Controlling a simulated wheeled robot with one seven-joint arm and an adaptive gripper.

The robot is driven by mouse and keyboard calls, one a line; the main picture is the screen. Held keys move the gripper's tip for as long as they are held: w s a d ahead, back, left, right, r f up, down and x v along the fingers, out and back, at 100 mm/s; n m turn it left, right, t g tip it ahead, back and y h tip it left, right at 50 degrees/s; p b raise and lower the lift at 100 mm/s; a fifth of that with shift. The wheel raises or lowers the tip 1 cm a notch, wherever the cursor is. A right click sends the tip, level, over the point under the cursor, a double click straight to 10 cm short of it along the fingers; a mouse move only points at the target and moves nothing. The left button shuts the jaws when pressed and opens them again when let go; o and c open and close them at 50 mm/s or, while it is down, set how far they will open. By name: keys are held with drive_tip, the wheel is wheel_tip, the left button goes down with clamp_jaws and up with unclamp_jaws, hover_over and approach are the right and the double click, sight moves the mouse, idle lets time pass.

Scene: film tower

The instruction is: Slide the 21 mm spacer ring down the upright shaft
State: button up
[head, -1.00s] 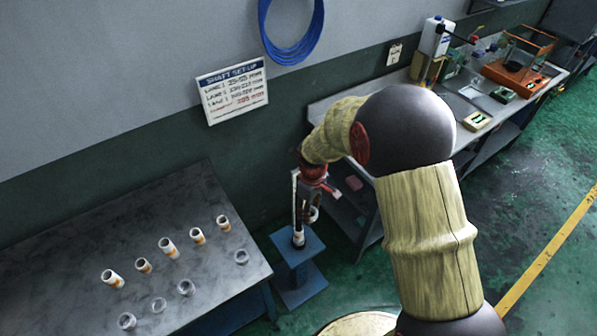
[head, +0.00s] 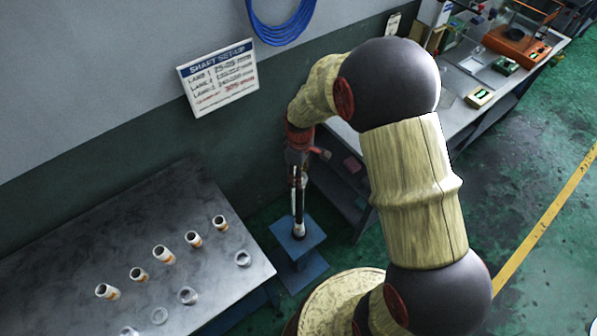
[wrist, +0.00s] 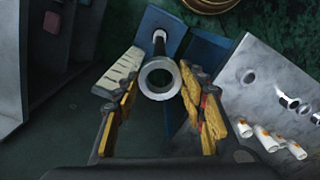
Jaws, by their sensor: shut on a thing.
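The upright shaft (head: 299,211) is dark with a pale collar at its foot. It stands on a blue pedestal (head: 309,240) beside the table. My gripper (head: 298,178) is above the pedestal and points down at the shaft. In the wrist view, my gripper (wrist: 159,90) is shut on a pale metal spacer ring (wrist: 147,81), one finger on each side. The shaft (wrist: 159,48) runs from its foot toward the ring in that view. I cannot tell whether the ring is around the shaft top or just over it. The ring is too small to make out in the head view.
A dark table (head: 60,262) at the left holds several white tubes with orange marks and several metal rings. A grey bench (head: 468,110) with equipment stands at the right. A sign (head: 218,78) and blue hose (head: 280,28) hang on the wall.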

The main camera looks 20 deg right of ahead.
drive_tip(key=shift+w+f, duration=0.15)
drive_tip(key=shift+f, duration=0.4)
wheel_tip(320, 180, down, 8)
drive_tip(key=b, duration=0.5)
idle(0.4)
drive_tip(key=o, duration=1.2)
drive_tip(key=shift+c, duration=0.2)
drive_tip(key=shift+o, duration=0.5)
wheel_tip(320, 180, up, 12)
